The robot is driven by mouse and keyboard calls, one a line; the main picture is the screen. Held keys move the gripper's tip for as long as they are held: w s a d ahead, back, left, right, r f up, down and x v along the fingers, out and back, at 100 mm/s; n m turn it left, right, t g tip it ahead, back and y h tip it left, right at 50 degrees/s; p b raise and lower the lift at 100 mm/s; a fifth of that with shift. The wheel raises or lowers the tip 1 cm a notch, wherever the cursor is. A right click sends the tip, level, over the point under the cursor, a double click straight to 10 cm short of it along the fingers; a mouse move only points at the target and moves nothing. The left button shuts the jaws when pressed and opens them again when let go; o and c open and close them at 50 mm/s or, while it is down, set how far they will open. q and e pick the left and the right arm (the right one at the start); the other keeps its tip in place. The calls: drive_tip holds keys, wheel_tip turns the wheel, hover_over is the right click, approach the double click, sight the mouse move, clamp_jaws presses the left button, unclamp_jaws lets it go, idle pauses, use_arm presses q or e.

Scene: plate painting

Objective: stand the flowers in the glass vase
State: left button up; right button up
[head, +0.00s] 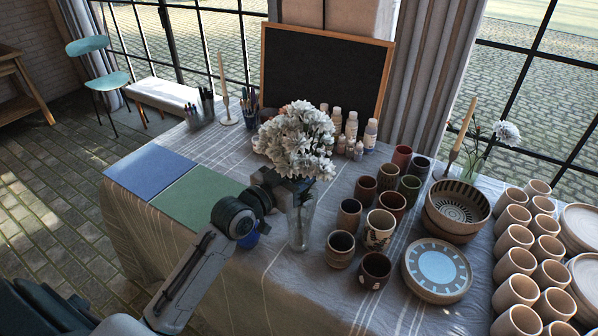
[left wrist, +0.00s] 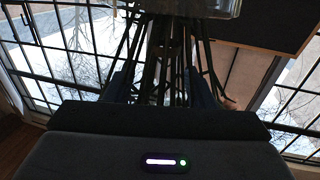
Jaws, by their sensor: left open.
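The bunch of white flowers (head: 298,138) is upright above the clear glass vase (head: 301,222), which stands on the cloth-covered table. The lower stems seem to be inside the vase, though my gripper partly covers its mouth. My left gripper (head: 290,188) is at the stems, just under the blooms and at the height of the vase's rim. In the left wrist view the dark stems (left wrist: 165,60) run between the open fingers, with glass (left wrist: 200,8) at the top edge. Whether the fingers touch the vase is unclear. My right gripper is not in view.
Brown cups (head: 349,216) and a blue-patterned plate (head: 437,270) stand to the right of the vase. Paint bottles (head: 351,126) and a blackboard (head: 325,80) are behind. A blue mat (head: 150,170) and a green mat (head: 200,198) lie to the left. The front cloth is clear.

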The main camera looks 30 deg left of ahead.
use_arm(q)
drive_tip(key=shift+s, duration=0.1)
drive_tip(key=shift+s+a+f, duration=0.1)
drive_tip(key=shift+s, duration=0.1)
drive_tip(key=p+v, duration=0.1)
drive_tip(key=v, duration=0.9)
drive_tip(key=shift+s+p, duration=0.15)
drive_tip(key=shift+p, duration=0.2)
idle(0.4)
